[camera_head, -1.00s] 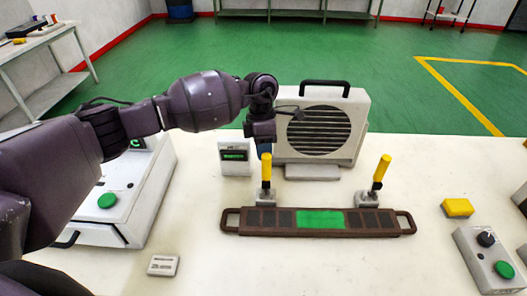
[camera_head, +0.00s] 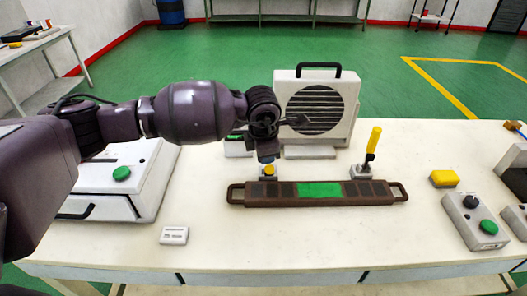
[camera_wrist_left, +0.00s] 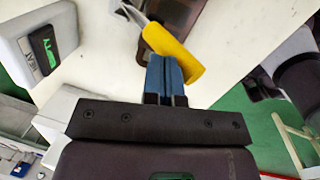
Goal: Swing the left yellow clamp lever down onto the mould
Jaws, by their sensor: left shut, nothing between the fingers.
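The dark brown mould (camera_head: 285,198) with a green centre panel lies on the white table. The left yellow clamp lever (camera_head: 269,170) shows only as a short yellow piece over its grey base, below my left gripper (camera_head: 268,157). In the left wrist view the yellow lever (camera_wrist_left: 178,56) lies slanted across the tips of my shut blue fingers (camera_wrist_left: 164,78). The fingers are beside it, not around it; whether they touch cannot be told. The right yellow clamp lever (camera_head: 374,139) stands nearly upright on its base behind the mould. My right gripper is not in view.
A grey vented unit (camera_head: 340,108) stands behind the clamps. A small display box (camera_wrist_left: 38,45) is close to the left gripper. A white machine with a green button (camera_head: 121,174) is at left. A yellow block (camera_head: 444,178) and a button box (camera_head: 473,220) are at right.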

